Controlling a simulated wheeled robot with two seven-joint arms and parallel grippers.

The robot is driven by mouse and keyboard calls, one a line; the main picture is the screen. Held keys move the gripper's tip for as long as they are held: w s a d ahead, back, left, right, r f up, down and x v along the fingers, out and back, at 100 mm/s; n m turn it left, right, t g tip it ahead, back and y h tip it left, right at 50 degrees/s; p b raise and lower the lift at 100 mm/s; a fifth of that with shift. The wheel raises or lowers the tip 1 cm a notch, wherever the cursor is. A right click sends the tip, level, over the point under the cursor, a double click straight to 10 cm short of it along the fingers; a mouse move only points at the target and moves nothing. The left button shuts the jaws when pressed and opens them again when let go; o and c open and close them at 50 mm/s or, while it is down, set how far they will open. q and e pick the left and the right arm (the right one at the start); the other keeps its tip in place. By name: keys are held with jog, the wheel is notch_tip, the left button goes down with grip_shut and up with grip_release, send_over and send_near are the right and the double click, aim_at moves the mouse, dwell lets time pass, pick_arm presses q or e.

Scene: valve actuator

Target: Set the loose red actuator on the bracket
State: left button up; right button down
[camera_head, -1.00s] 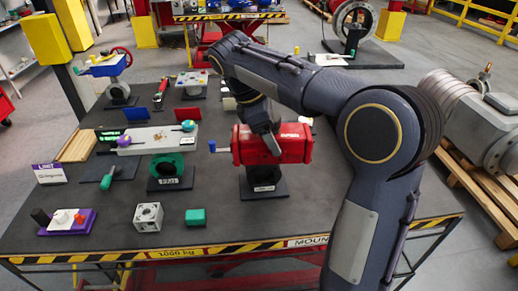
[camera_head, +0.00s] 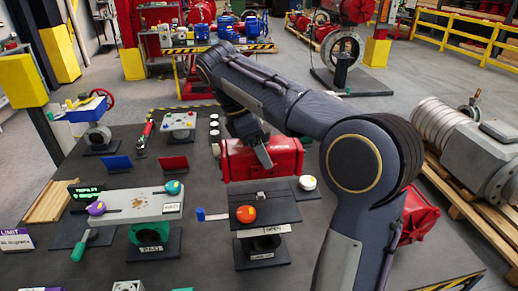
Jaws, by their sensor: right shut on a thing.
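The red actuator (camera_head: 285,163) is a boxy body with rounded ends, behind the dark valve stand in the picture. My right gripper (camera_head: 263,157) is at its top front face and is shut on it; the fingertips overlap the red body. I cannot tell whether its underside touches the table. A dark flat bracket plate (camera_head: 283,210) with a blue-ended lever on the left and an orange disc (camera_head: 246,214) on top sits on the stand (camera_head: 262,250), nearer to me than the actuator. My left gripper is not in view.
A grey plate (camera_head: 140,204) with purple and teal knobs and a green valve (camera_head: 153,238) stand to the left. A white disc (camera_head: 308,183) lies right of the bracket plate. Another red part (camera_head: 418,215) shows behind my right forearm.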

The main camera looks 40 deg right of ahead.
aim_at(261, 167)
jog(key=shift+s+a+r, duration=0.15)
jog(key=shift+r, duration=0.05)
jog(key=shift+f, duration=0.1)
jog(key=shift+f, duration=0.15)
jog(key=shift+f+b, duration=1.7)
jog(key=shift+f, duration=1)
jog(key=shift+p, duration=1.15)
